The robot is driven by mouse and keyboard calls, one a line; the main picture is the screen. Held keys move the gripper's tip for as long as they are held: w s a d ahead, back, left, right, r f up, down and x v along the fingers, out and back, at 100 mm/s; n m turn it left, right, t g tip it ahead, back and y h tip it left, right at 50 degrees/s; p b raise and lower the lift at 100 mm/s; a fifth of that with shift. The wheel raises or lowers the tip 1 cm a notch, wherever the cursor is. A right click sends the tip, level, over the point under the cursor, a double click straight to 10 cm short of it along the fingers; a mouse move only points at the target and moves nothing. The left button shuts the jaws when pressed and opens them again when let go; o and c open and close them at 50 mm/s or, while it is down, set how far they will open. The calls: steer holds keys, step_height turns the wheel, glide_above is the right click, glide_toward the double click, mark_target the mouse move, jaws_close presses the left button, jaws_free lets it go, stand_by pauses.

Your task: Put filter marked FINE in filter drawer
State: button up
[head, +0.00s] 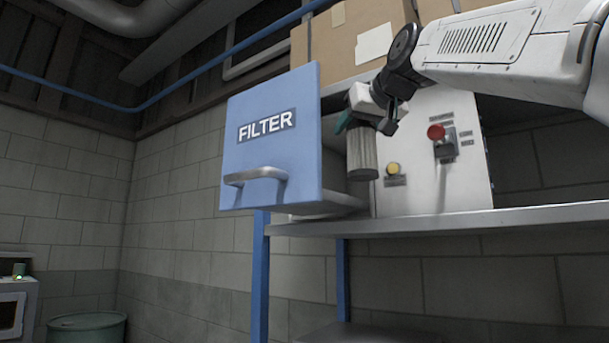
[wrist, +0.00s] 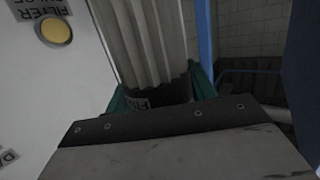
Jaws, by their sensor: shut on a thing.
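The filter (head: 362,152) is a pale pleated cylinder with a dark end cap, hanging roughly upright. My gripper (head: 350,121) is shut on its upper part in the head view. In the wrist view, the filter's pleats (wrist: 148,38) run between the teal fingertips, and a partly hidden label beginning "FIN" shows on its dark end. The filter drawer (head: 268,155) has a blue front marked FILTER with a grey handle, and it is pulled out. The filter is just right of and behind that front; whether it is inside the drawer's walls I cannot tell.
The white housing (head: 420,180) carries a yellow button (head: 393,169) and a red knob (head: 436,132). It stands on a grey shelf (head: 480,217) with blue posts. Cardboard boxes (head: 375,40) sit above. Open room lies left of the drawer front.

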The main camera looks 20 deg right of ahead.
mark_target(359, 126)
steer(key=w+a+f, duration=0.2)
steer(key=w+f, duration=0.2)
steer(key=w, duration=0.5)
steer(key=shift+a+f, duration=0.15)
steer(key=shift+f, duration=0.15)
steer(key=o, duration=1.6)
steer(key=shift+c, duration=0.2)
steer(key=v, duration=1.2)
